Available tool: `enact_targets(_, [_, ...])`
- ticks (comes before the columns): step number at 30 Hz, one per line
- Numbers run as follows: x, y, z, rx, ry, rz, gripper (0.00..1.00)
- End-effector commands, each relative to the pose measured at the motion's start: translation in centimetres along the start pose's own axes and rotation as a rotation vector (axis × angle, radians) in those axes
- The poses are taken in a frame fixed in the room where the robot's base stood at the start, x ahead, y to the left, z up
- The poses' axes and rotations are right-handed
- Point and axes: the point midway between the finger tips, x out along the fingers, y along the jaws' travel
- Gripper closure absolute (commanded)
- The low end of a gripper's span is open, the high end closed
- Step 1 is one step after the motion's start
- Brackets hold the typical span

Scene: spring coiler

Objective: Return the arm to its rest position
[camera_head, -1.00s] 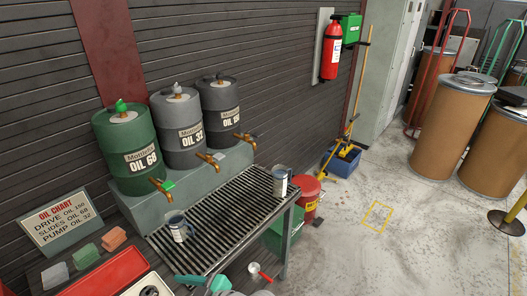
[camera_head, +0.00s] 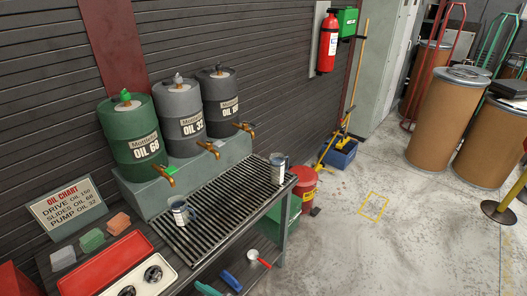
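My arm and gripper do not show in the current head view. One metal mug (camera_head: 181,212) stands on the slatted grate (camera_head: 215,225) below the green drum's tap. A second mug (camera_head: 278,167) stands at the grate's far right end.
A red tray (camera_head: 103,262), several coloured blocks (camera_head: 91,239) and an oil chart (camera_head: 67,207) are at left. A red-handled item (camera_head: 257,258) and a blue-handled one (camera_head: 231,282) lie lower down. Open floor (camera_head: 380,250) is at right, with cardboard drums (camera_head: 447,125) beyond.

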Motion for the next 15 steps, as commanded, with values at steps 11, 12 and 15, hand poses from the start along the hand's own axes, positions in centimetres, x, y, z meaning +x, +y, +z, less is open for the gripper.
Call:
enact_targets(11, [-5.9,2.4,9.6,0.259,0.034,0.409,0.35])
enact_targets(12, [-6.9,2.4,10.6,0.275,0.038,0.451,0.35])
enact_targets(15, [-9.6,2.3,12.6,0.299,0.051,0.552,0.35])
